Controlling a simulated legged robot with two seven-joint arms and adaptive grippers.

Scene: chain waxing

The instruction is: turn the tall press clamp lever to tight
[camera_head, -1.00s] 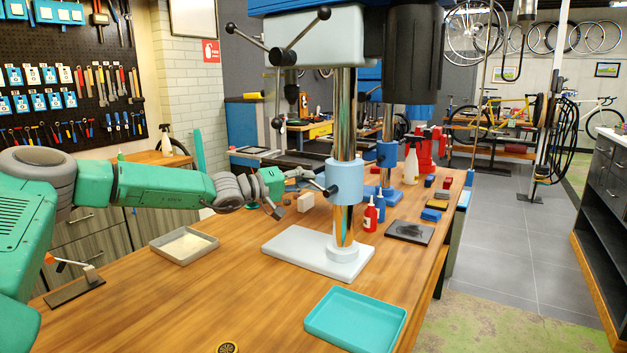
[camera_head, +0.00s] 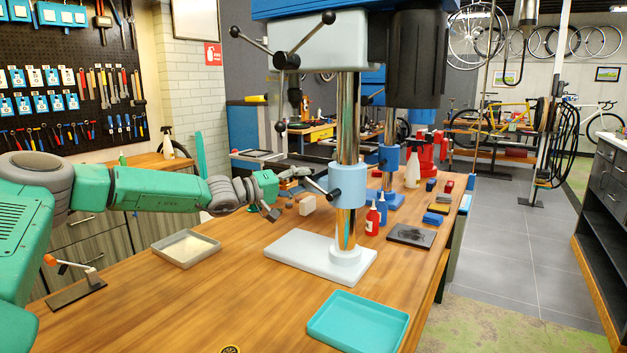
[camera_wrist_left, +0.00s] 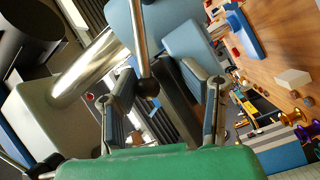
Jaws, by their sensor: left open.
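The near drill press has a steel column (camera_head: 347,118) with a light blue clamp collar (camera_head: 348,186). Its clamp lever (camera_head: 323,189) is a short rod with a black knob, sticking out to the left of the collar. My left gripper (camera_head: 290,193) is open and empty, just left of the lever in the head view. In the left wrist view the black lever knob (camera_wrist_left: 149,88) shows between the spread fingers of my left gripper (camera_wrist_left: 170,88), with the rod running up to the blue collar (camera_wrist_left: 180,35). Contact cannot be told. My right gripper is not in view.
The press base (camera_head: 320,262) stands on the wooden bench (camera_head: 220,305). A teal tray (camera_head: 358,325) lies in front, a grey tray (camera_head: 186,250) to the left. A red bottle (camera_head: 372,220) stands right of the column. A second press collar (camera_head: 388,157) stands behind. Three-spoke feed handles (camera_head: 284,60) project above.

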